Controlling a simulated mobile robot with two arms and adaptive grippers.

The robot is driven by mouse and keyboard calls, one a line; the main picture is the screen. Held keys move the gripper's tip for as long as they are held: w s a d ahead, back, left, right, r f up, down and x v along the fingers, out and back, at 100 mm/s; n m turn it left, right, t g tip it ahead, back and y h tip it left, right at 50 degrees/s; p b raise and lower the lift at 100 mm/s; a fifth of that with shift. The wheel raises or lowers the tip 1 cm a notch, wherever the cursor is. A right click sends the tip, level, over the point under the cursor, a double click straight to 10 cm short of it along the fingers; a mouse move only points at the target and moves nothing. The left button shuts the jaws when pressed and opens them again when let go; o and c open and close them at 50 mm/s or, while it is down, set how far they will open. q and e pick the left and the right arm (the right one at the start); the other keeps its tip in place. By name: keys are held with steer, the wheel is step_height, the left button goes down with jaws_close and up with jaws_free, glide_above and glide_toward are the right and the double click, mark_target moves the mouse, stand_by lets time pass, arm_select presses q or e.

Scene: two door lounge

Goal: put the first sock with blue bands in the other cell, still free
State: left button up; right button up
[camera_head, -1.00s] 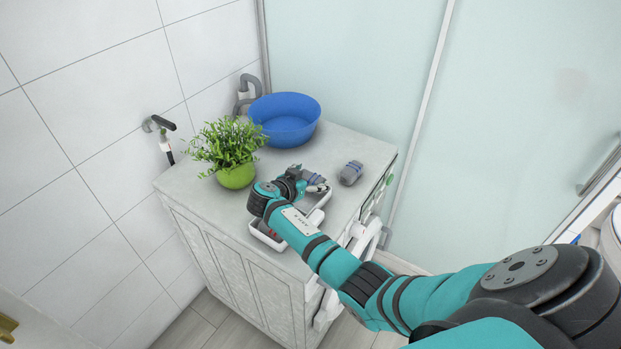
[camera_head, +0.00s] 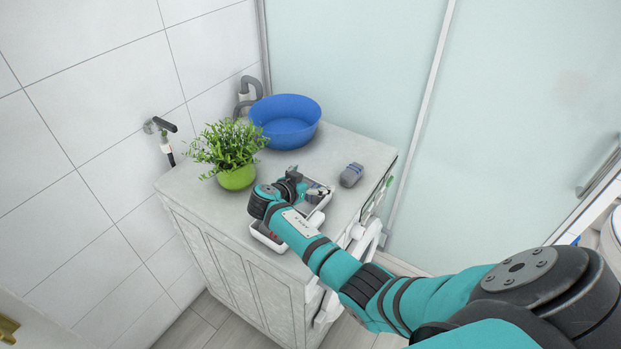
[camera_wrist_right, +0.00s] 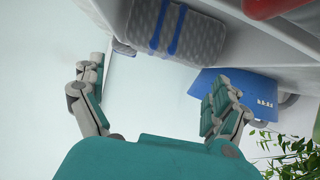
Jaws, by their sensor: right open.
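A grey sock with blue bands (camera_wrist_right: 180,32) lies in a cell of the white tray (camera_head: 266,238), in the wrist view. In the head view it is mostly hidden by my right gripper. A red item (camera_wrist_right: 270,6) shows in the neighbouring cell, behind the divider. Another rolled grey sock (camera_head: 351,174) lies on the cabinet top, right of the tray. My right gripper (camera_head: 310,187) is over the tray's far end. Its fingers (camera_wrist_right: 158,82) are spread apart with nothing between them. My left gripper is not in view.
The tray stands on a grey cabinet top (camera_head: 335,145). A green potted plant (camera_head: 236,177) is left of my right gripper. A blue basin (camera_head: 287,130) stands behind. A tiled wall is at left and a frosted glass panel (camera_head: 350,60) behind.

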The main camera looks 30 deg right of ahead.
steer(key=shift+b+v, duration=0.55)
steer(key=shift+v, duration=0.25)
steer(key=b+v, duration=0.1)
steer(key=v, duration=0.8)
steer(key=shift+r+b, duration=0.1)
steer(key=shift+b, duration=0.3)
steer(key=shift+s+a+r, duration=0.2)
steer(key=shift+a+r, duration=0.25)
steer(key=shift+a, duration=0.1)
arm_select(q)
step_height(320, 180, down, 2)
